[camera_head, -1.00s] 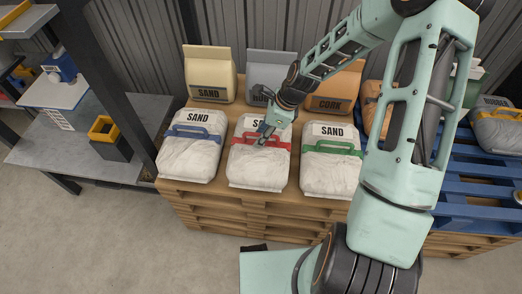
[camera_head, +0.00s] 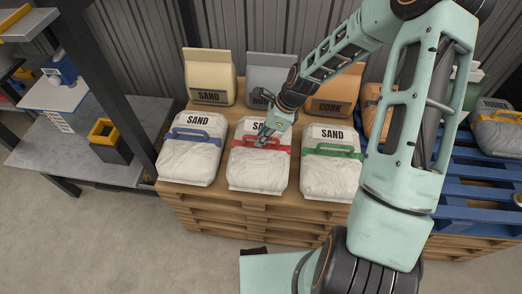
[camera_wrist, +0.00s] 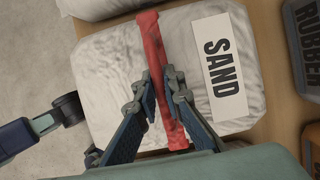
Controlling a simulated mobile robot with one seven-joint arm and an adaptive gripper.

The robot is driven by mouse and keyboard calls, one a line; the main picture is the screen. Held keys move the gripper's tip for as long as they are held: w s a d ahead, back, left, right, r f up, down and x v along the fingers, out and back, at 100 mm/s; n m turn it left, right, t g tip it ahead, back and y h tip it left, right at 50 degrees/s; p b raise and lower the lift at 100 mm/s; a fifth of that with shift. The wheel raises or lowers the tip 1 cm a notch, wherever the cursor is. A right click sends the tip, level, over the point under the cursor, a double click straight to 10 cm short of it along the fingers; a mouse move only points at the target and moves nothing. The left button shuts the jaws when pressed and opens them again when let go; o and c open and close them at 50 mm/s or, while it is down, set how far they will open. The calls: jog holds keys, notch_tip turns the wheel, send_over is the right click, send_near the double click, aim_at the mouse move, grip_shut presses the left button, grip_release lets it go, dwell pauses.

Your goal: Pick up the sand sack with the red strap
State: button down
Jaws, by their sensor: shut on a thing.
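The white sand sack with the red strap (camera_head: 258,172) lies on the wooden pallet stack, between two other white sand sacks. Its red strap also shows in the wrist view (camera_wrist: 156,62), running across the sack beside the SAND label. My gripper (camera_head: 263,142) is over the middle of this strap. In the wrist view my gripper (camera_wrist: 160,84) has a finger on each side of the strap and is shut on it. The sack still appears to rest on the pallet. Part of its label is hidden behind my gripper in the head view.
A sand sack with a blue strap (camera_head: 189,160) stands to the left and one with a green strap (camera_head: 331,175) to the right, both close by. Upright bags, including a tan SAND bag (camera_head: 209,80), stand behind. A dark shelf post (camera_head: 112,80) rises at left.

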jog(key=shift+w+r, duration=0.15)
jog(key=shift+r, duration=0.1)
